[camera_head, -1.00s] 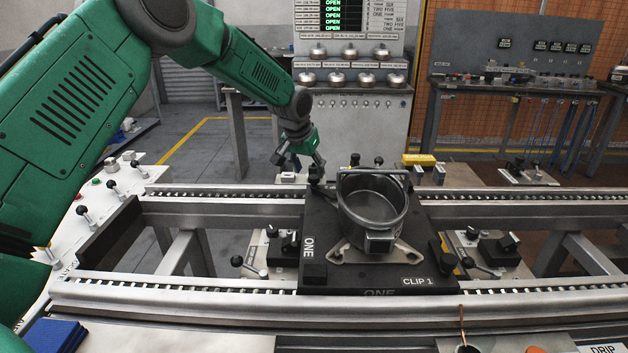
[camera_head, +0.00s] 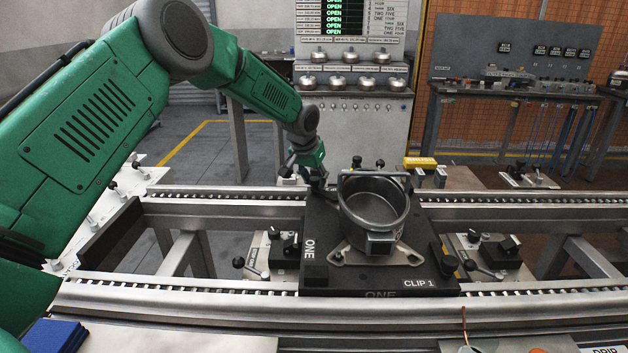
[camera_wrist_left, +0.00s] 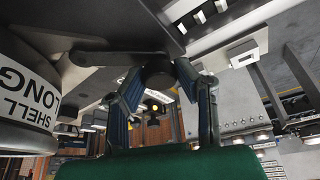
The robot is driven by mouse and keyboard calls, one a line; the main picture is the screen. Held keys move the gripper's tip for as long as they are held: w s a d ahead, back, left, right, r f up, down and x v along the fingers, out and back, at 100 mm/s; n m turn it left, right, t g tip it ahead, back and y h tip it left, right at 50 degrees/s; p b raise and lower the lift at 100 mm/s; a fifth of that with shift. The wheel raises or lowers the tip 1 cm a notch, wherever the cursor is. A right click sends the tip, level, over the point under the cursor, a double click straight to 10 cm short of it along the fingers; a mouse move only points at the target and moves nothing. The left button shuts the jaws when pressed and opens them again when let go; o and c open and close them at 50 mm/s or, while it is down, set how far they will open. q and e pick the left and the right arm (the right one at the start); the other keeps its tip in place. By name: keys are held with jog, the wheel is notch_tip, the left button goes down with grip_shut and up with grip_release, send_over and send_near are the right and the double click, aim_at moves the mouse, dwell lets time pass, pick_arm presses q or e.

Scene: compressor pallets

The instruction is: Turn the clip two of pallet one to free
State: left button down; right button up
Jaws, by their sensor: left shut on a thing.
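Pallet one (camera_head: 322,222) is a dark square plate on the rail track, marked ONE and CLIP 1. A grey round shell (camera_head: 375,207) stands on it on a light metal bracket. My left gripper (camera_head: 317,184) is at the pallet's far left corner. In the left wrist view my left gripper (camera_wrist_left: 160,82) has its two fingers around a dark round knob (camera_wrist_left: 157,72) at the end of a clip's flat dark lever (camera_wrist_left: 112,58). I take this for clip two, but no label shows on it. The shell with a SHELL LONG label (camera_wrist_left: 28,92) is beside it.
The clip 1 handle (camera_head: 442,258) stands at the pallet's near right. Rails (camera_head: 200,289) run along both sides of the pallet. Levers (camera_head: 262,258) stand left of it, below the rails. A cabinet with a board (camera_head: 350,50) is behind.

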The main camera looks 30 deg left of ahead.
pick_arm(q)
jog(key=shift+d+f, duration=0.1)
jog(key=shift+d, duration=0.1)
jog(key=shift+m+p, duration=0.4)
jog(key=shift+p, duration=0.1)
jog(key=shift+a+m+h+p, duration=0.1)
jog(key=shift+m+h+p, duration=0.4)
jog(key=shift+m+p, duration=0.5)
jog(key=shift+a+f+m+h+p, duration=0.15)
jog(key=shift+m+h+p, duration=0.15)
jog(key=shift+m, duration=0.5)
jog(key=shift+m+g+h, duration=0.3)
jog(key=shift+m, duration=0.5)
jog(key=shift+f+m+g+h+b, duration=0.1)
jog(key=shift+m+g+h+b, duration=0.35)
jog(key=shift+m, duration=1.25)
